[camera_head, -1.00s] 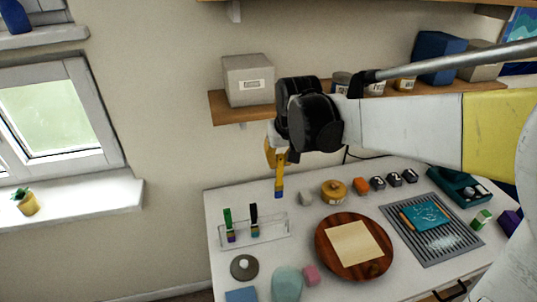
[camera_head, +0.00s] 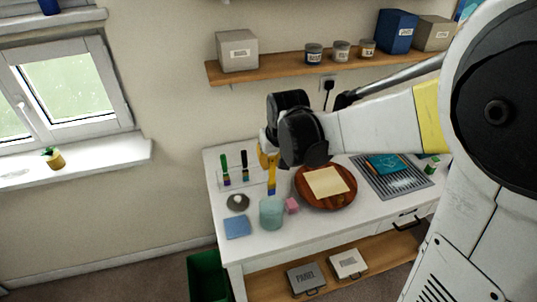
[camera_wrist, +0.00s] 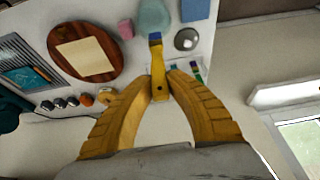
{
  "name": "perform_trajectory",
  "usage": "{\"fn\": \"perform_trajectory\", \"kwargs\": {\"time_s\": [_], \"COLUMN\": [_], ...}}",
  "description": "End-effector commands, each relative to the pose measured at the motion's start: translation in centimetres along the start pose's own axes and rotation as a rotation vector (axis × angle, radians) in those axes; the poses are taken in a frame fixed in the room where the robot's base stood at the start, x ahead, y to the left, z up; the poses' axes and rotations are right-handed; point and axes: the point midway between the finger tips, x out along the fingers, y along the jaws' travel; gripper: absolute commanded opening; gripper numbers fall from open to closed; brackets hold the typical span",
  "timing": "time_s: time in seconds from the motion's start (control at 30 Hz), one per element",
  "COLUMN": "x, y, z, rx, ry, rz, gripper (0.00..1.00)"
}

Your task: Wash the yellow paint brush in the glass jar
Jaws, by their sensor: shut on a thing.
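The yellow paint brush (camera_head: 272,177) has a blue tip and points down. My gripper (camera_head: 268,154) is shut on its handle. The brush also shows between my gripper's yellow fingers (camera_wrist: 162,75) in the wrist view, with its blue tip (camera_wrist: 155,37) facing the jar. The pale teal glass jar (camera_head: 271,214) stands on the white table near its front edge. In the head view the tip appears just above or behind the jar's rim; I cannot tell the exact gap.
A clear rack (camera_head: 240,180) holds a green and a black brush. A grey round dish (camera_head: 238,202), a blue pad (camera_head: 237,227) and a pink block (camera_head: 292,205) surround the jar. A round wooden board (camera_head: 315,201) with paper lies right. A green bin (camera_head: 206,275) stands below.

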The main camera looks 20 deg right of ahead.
Motion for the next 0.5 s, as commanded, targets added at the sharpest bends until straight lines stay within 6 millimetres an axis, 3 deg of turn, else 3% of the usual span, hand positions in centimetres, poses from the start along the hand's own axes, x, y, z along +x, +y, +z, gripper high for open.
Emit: {"fn": "perform_trajectory", "kwargs": {"time_s": [0.5], "x": [4.5], "y": [0.0], "z": [1.9], "rx": [0.000], "ry": [0.000], "rz": [0.000], "gripper": [0.00]}}
